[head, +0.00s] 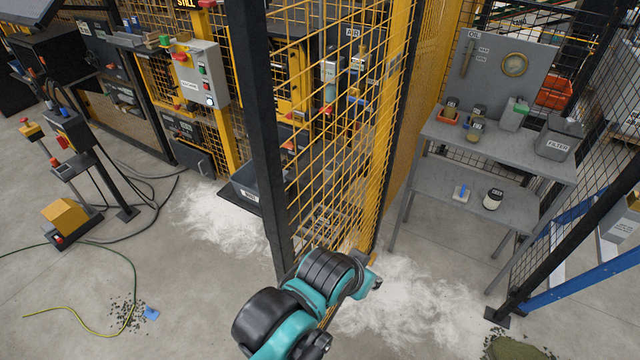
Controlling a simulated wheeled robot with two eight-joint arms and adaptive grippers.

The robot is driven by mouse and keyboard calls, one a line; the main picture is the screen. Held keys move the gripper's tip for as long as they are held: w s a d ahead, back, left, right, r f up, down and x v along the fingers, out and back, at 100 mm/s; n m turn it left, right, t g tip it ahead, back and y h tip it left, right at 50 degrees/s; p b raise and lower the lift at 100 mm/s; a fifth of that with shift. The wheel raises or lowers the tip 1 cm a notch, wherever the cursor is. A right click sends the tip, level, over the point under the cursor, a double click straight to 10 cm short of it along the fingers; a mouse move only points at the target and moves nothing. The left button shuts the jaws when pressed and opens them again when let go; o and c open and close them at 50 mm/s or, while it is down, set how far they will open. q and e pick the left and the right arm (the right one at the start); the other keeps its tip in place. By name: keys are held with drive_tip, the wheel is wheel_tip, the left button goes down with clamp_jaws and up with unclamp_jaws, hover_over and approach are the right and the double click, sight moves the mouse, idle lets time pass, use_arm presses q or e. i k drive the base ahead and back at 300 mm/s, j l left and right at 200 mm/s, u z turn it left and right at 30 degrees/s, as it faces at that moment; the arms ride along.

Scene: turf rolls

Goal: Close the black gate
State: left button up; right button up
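A tall panel with a thick black upright (262,150) and yellow wire mesh (345,130) stands in the middle of the head view, running away from me at an angle. It seems to be the gate. It stands out from the machine line, with floor on both sides. I cannot make out its latch or handle. One of my arms, teal and black, rises from the bottom edge and covers the foot of the panel. I cannot tell whether it touches the panel. No gripper fingers show clearly in this view.
A grey workbench (500,150) with cans and a filter box stands at the right. A black mesh fence (595,150) and blue beam (590,287) are beyond it. A control stand (75,150) and cables are at the left. White powder (425,305) lies on the floor.

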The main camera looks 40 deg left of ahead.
sight(247, 21)
drive_tip(key=k+j+z, duration=0.2)
drive_tip(key=k+j, duration=0.75)
drive_tip(key=j, duration=0.15)
drive_tip(key=i+j+z, duration=0.1)
drive_tip(key=j, duration=1)
drive_tip(key=i+j+z, duration=0.1)
drive_tip(key=j, duration=1)
drive_tip(key=i+j+z, duration=0.1)
drive_tip(key=j, duration=1)
drive_tip(key=i+l, duration=0.1)
drive_tip(key=l, duration=0.25)
drive_tip(key=i+l, duration=0.1)
drive_tip(key=l, duration=0.2)
